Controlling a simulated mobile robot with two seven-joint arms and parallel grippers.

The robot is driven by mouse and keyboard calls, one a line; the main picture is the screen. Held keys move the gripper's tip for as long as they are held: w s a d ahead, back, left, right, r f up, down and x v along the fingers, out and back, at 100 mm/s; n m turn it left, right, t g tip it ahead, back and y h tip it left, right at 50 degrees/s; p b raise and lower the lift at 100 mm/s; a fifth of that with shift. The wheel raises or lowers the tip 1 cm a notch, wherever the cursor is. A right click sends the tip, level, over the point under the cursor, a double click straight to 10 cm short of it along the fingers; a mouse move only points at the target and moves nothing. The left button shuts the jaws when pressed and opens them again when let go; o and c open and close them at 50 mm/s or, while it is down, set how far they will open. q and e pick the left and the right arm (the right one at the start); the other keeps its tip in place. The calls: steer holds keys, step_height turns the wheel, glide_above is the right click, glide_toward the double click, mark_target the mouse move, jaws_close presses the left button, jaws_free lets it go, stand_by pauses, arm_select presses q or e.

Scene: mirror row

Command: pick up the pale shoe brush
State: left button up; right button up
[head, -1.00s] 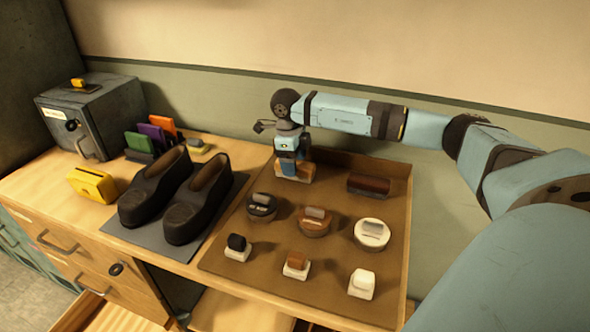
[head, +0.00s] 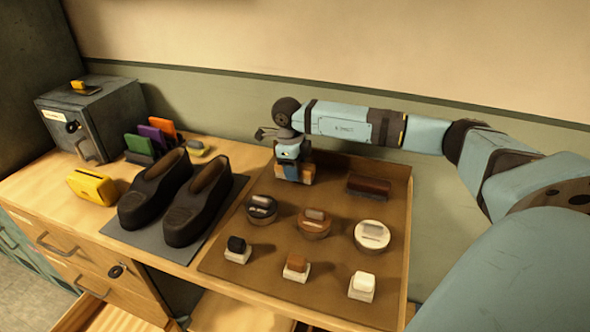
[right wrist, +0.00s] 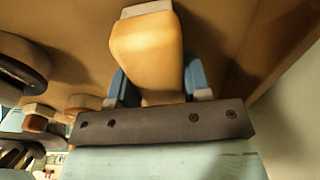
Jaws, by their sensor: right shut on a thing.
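The pale shoe brush (right wrist: 148,48) has a tan wooden body and a whitish strip at its far end in the right wrist view. In the head view it shows only in part (head: 308,174), at the back left of the brown tray (head: 330,170). My right gripper (head: 293,171) is over it from above, its blue fingers on either side. In the right wrist view the gripper (right wrist: 156,88) is shut on the brush. I cannot tell whether the brush is clear of the tray. My left gripper is not in view.
A dark brown brush (head: 369,186) lies to the right on the tray. Several round tins and small daubers stand in front. Black shoes (head: 197,205) stand on a grey mat to the left. A wall runs behind the tray.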

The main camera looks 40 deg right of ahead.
step_height(320, 180, up, 20)
steer(key=shift+f+p, duration=0.15)
steer(key=shift+p, duration=0.2)
steer(key=shift+o, duration=0.6)
